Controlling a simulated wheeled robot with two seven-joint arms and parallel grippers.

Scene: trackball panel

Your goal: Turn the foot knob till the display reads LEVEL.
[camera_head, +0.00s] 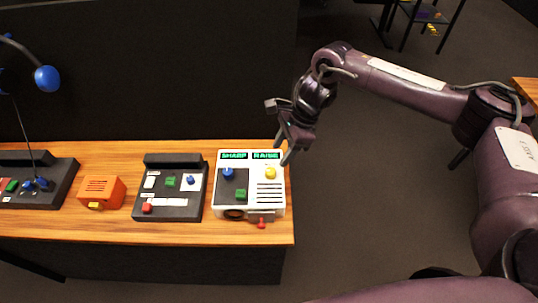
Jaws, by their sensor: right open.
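A white device (220,200) stands near the right end of the wooden table. Its top has two dark displays with green letters: the left one (234,155) reads SHARP and the right one (266,155) reads RAISE. Below them are a blue knob (228,173), a yellow knob (270,173) and a green button (240,194). A small red part (262,224) sticks out at the front right. I cannot tell by label which is the foot knob. My right gripper (283,154) is open and empty, at the device's back right corner, near the RAISE display. My left gripper is not in view.
Left of the device are a black panel (180,207) with colored controls, an orange box (101,189), and another dark panel (60,185) with a blue-ended stalk (47,78) above it. A dark wall stands behind. The table (270,236) ends just right of the device.

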